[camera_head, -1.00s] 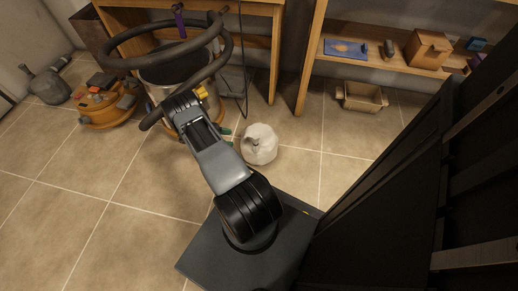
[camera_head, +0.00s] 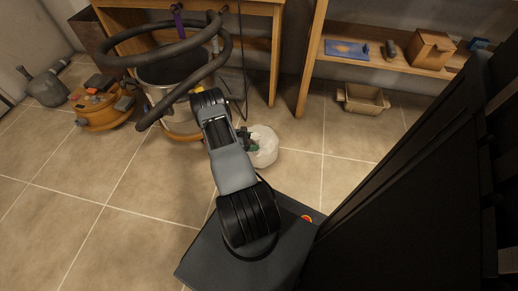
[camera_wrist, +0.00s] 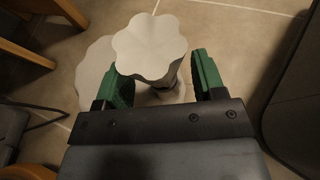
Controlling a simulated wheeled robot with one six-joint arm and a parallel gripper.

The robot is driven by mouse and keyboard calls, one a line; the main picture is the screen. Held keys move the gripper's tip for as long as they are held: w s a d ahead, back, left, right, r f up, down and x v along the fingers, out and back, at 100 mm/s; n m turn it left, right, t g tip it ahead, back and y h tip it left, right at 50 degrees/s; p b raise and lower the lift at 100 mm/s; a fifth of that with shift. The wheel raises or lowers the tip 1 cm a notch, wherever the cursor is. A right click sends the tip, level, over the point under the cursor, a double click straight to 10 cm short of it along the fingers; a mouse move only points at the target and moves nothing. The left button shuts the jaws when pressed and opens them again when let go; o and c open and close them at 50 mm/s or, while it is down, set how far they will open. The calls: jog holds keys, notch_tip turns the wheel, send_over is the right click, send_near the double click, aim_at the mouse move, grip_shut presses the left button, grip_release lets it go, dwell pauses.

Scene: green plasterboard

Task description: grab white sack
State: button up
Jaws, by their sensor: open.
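The white sack (camera_head: 264,147) stands on the tiled floor, just right of my arm in the head view. In the wrist view the flared, scalloped top of the white sack (camera_wrist: 148,42) faces the camera, with its paler body partly visible below and to the left. My gripper (camera_wrist: 162,78) is open, with one green finger on each side of the sack's narrow neck. A gap shows at the right finger; contact at the left finger is unclear. In the head view my gripper (camera_head: 249,139) overlaps the sack's left side.
A vacuum cleaner (camera_head: 178,68) with a thick dark hose stands close behind and left of the sack. An orange machine (camera_head: 104,108) sits at the left. Floor right of the sack is clear.

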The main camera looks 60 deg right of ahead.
jog(key=shift+x, duration=0.75)
grip_shut()
